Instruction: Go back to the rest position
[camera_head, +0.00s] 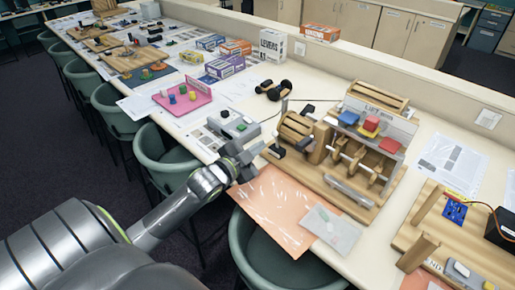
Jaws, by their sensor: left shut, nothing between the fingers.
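My left arm reaches in from the lower left of the head view. My left gripper (251,160) is shut and empty. In the picture it sits just in front of the left end of a wooden cam machine (343,189), by its crank side. I cannot tell whether it touches the machine. My right gripper is not in view.
An orange sheet (273,207) and a clear bag (331,229) lie at the table's front edge. A grey control box (234,126) and a pink tray (181,97) stand to the left. Green chairs (166,160) line the front. A wooden board (455,247) is at right.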

